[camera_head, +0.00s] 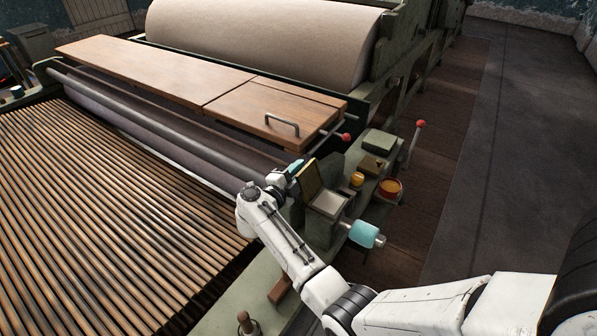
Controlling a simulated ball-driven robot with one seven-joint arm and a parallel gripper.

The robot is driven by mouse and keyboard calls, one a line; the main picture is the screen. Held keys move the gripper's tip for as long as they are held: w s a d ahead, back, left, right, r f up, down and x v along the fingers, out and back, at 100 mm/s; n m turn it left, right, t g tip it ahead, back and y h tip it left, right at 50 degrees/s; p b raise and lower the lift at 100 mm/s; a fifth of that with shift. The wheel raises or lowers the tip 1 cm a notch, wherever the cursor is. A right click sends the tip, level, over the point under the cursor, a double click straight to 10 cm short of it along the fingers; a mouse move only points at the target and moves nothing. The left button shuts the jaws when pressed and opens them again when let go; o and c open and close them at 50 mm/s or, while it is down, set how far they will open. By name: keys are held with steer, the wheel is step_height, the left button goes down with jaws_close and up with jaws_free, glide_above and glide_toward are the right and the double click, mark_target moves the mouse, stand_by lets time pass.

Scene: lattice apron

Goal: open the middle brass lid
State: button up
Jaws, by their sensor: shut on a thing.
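The fingertips are small and partly hidden by the lid, so the exact grip is unclear. I cannot tell for certain from this view which of the lids is the middle one.
A cyan roller (366,234) sticks out in front. A red-knobbed lever (420,125) rises behind. A wooden board with a handle (282,125) lies left. The dark floor (500,180) at right is clear.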

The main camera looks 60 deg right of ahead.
jaws_close()
steer(key=shift+s+r+m+p, duration=0.3)
steer(key=shift+s+m, duration=0.1)
steer(key=shift+m, duration=0.3)
steer(key=shift+s+r+m, duration=0.3)
steer(key=shift+s+m, duration=0.2)
steer(key=shift+m, duration=0.3)
steer(key=o, duration=0.8)
jaws_free()
steer(key=shift+a, duration=0.1)
steer(key=a+b, duration=0.1)
steer(key=a, duration=0.9)
steer(key=shift+w+a+b, duration=0.3)
steer(key=shift+w+a, duration=0.05)
